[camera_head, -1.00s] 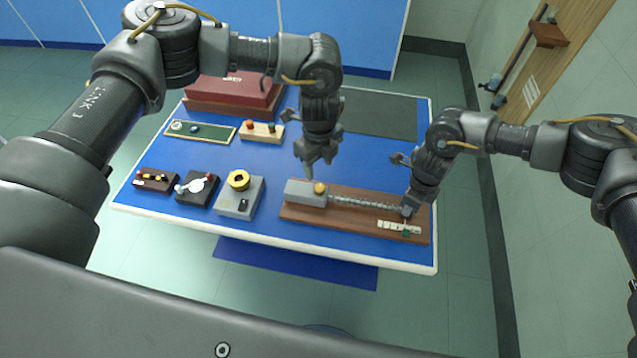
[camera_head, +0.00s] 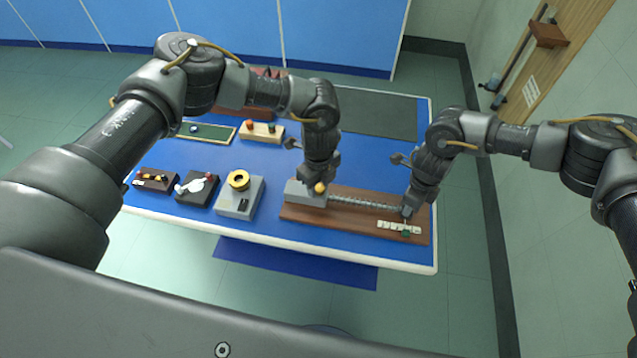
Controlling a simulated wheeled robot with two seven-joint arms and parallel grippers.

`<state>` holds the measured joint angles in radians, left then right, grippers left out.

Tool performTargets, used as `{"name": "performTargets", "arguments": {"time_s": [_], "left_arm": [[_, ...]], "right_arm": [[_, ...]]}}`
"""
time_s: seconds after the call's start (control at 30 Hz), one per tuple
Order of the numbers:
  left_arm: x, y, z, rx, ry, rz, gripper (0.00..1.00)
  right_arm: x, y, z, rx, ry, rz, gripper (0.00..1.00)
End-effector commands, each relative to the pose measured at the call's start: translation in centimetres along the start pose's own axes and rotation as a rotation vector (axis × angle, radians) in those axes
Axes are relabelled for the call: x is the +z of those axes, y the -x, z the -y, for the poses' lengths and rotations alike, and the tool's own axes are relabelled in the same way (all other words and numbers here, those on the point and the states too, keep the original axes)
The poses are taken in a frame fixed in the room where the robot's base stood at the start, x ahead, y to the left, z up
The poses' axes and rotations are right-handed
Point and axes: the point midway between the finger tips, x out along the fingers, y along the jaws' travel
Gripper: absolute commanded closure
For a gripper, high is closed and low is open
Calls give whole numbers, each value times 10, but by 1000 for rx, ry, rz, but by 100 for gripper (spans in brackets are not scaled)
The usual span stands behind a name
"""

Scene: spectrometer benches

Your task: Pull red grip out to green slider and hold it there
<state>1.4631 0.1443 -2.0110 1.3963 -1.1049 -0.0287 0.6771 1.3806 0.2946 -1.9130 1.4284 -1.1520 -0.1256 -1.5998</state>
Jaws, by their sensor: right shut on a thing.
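A wooden board (camera_head: 335,222) bears a grey block (camera_head: 300,192) with a yellow knob (camera_head: 320,188) and a long spring (camera_head: 362,203) running right from it. My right gripper (camera_head: 407,210) is at the spring's right end, shut on the red grip, which the fingers hide. A green slider (camera_head: 406,233) sits on the white scale (camera_head: 390,226) just in front of that gripper, about level with it along the scale. My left gripper (camera_head: 317,184) is down at the grey block, close beside the yellow knob. Its fingertips are hard to make out, and I cannot tell whether they touch the block.
Left of the board stand a grey box with a yellow ring (camera_head: 239,195), a black box with a white piece (camera_head: 197,188) and a small brown box (camera_head: 156,180). Behind are a block with coloured knobs (camera_head: 262,132) and a dark mat (camera_head: 380,115).

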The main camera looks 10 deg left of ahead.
Motion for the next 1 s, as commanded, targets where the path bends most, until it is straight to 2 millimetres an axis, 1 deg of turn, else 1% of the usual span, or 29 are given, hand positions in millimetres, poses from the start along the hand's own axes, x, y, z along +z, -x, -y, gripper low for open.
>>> {"name": "performTargets", "arguments": {"time_s": [0.03,0.23,0.43,0.57,0.77,1.0], "left_arm": [[0,0,0,0,0,0,68],[0,0,0,1,0,0,94],[0,0,0,1,-12,0,94],[0,0,0,1,-52,0,94],[0,0,-1,2,-176,-2,94],[0,0,0,2,-381,-2,94]], "right_arm": [[-1,1,2,-4,-2,-2,100],[-1,0,2,-4,-1,-2,100],[-1,0,2,-4,-1,-2,100],[-1,0,2,-4,-1,-2,100],[-1,0,2,-4,-2,-2,100],[-1,0,2,-4,-2,-2,100]]}}
